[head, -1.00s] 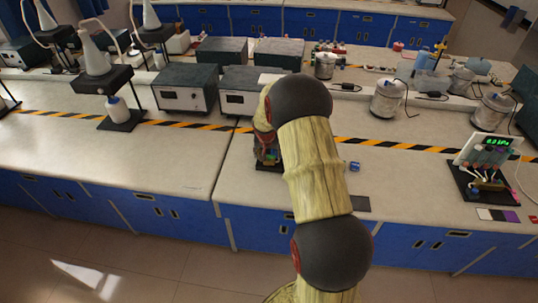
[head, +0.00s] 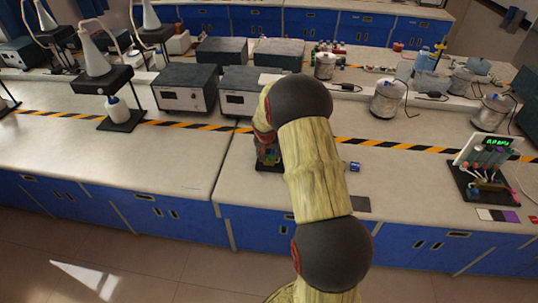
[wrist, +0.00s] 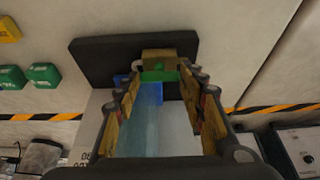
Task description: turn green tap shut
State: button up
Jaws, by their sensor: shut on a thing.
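The green tap (wrist: 158,75) shows in the wrist view as a small green piece below a yellow-brown block on a dark panel (wrist: 95,58). My gripper (wrist: 158,84) has its fingertips on either side of the green tap and is shut on it. A blue part (wrist: 150,93) and a pale bluish see-through body lie between the fingers, nearer the camera. In the head view my arm hides most of the tap; only a little of the gripper and a dark base (head: 262,166) show beside it.
A small blue block (head: 354,167) and a dark flat plate (head: 357,203) lie right of my arm. Grey boxes (head: 185,95) stand behind. The front bench left of my arm is mostly clear.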

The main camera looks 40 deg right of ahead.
jog(key=shift+f+b, duration=0.1)
jog(key=shift+b, duration=0.4)
jog(key=m+b, duration=0.1)
jog(key=b, duration=0.1)
jog(key=m+b, duration=0.1)
jog(key=b, duration=0.1)
jog(key=shift+w+a+f+m+g+h+b, duration=0.1)
jog(key=shift+w+f+m+g+h+b, duration=0.1)
jog(key=shift+m+g+h+b, duration=0.2)
jog(key=shift+m+g+b, duration=0.3)
jog(key=shift+m+b, duration=0.6)
jog(key=shift+b, duration=0.1)
jog(key=m, duration=0.1)
jog(key=m+g+b, duration=0.1)
jog(key=shift+w+r+m, duration=0.15)
jog(key=shift+m, duration=0.15)
jog(key=m, duration=0.2)
jog(key=m+g, duration=0.2)
jog(key=m, duration=0.1)
jog(key=shift+w+r+m, duration=0.2)
jog(key=shift+w+m, duration=0.05)
jog(key=shift+m, duration=0.05)
jog(key=shift+w+m+g+y+p, duration=0.1)
jog(key=shift+m+g+y+p, duration=0.4)
jog(key=shift+m, duration=0.75)
jog(key=shift+w+m+g+y+p, duration=0.15)
jog(key=shift+m+g+p, duration=0.4)
jog(key=shift+m, duration=0.7)
jog(key=shift+s, duration=0.1)
